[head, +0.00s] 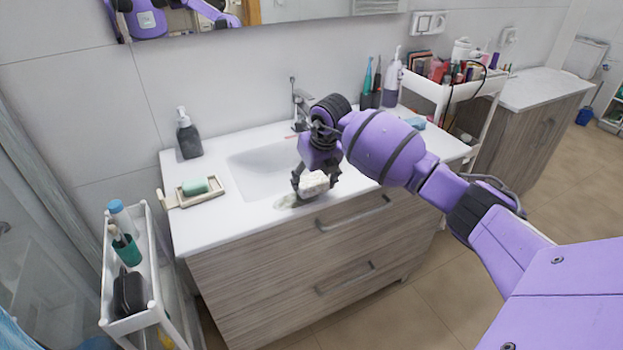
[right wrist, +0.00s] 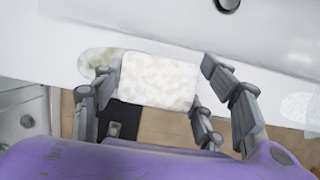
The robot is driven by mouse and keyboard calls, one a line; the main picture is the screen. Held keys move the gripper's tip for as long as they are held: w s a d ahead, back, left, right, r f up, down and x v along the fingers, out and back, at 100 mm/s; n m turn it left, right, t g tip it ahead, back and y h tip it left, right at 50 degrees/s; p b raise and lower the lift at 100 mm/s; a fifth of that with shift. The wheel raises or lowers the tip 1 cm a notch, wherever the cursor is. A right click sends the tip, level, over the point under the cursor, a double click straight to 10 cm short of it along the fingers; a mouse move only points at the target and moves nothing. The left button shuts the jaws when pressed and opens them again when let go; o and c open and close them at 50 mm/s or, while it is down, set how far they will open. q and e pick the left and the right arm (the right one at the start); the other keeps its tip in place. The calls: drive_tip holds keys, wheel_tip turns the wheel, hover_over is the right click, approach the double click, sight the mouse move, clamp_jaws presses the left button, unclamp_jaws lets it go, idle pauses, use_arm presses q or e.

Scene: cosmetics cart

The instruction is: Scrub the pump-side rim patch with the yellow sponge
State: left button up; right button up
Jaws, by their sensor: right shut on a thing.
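My right gripper (head: 312,190) is shut on a pale cream block, the sponge (head: 314,181), above the front rim of the sink counter. In the right wrist view the sponge (right wrist: 160,82) sits between the dark fingers of the gripper (right wrist: 158,95). It looks whitish rather than clearly yellow. A dull grey-green rim patch (head: 287,201) lies just left of the sponge. The patch also shows in the right wrist view (right wrist: 98,62), partly covered by the sponge and a finger. Contact with the rim cannot be told. A dark pump bottle (head: 188,137) stands at the counter's back left.
A second, whitish patch (right wrist: 302,107) lies on the rim at right in the right wrist view. The sink basin (head: 262,170) is behind the gripper. A tray (head: 208,197) with a green bar (head: 195,186) is at left. Carts (head: 148,290) and (head: 443,91) flank the counter.

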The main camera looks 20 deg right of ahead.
drive_tip(key=shift+f, duration=0.9)
idle(0.5)
